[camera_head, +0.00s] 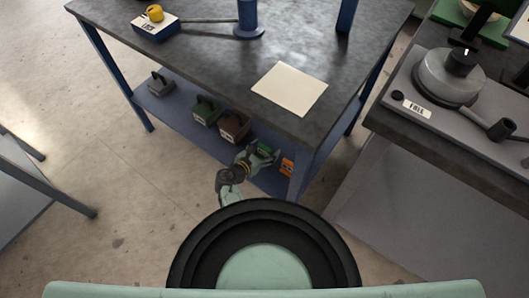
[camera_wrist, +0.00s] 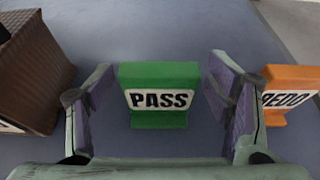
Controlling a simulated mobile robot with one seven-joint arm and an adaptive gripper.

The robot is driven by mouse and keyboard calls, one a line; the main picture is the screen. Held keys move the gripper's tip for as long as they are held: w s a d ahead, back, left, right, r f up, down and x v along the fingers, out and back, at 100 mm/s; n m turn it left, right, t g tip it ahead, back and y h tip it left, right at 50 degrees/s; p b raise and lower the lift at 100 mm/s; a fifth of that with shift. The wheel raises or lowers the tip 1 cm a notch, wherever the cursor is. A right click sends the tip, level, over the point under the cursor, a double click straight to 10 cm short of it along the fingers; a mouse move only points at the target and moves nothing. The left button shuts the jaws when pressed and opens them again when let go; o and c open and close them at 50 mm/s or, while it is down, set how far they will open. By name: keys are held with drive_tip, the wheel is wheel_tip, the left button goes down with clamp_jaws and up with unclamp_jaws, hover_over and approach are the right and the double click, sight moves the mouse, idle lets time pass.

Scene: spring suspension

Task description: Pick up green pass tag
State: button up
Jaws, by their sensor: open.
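The green pass tag (camera_wrist: 160,92) is a green block with a white "PASS" label, standing on the blue lower shelf. In the wrist view it sits between the two spread fingers of my gripper (camera_wrist: 161,95), with a gap on each side. My gripper is open and holds nothing. In the head view my gripper (camera_head: 262,154) is at the lower shelf under the table's front right corner, and the green tag (camera_head: 264,149) shows only as a small patch there, partly hidden by it.
An orange "REDO" tag (camera_wrist: 288,92) stands close to the right finger. A brown box (camera_wrist: 38,70) stands left of the left finger. Brown (camera_head: 233,124), green (camera_head: 206,110) and grey (camera_head: 160,83) bins line the blue shelf (camera_head: 180,105). The tabletop (camera_head: 200,60) overhangs the shelf.

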drive_tip(key=c, duration=1.3)
drive_tip(key=shift+o, duration=0.2)
drive_tip(key=shift+r, duration=0.1)
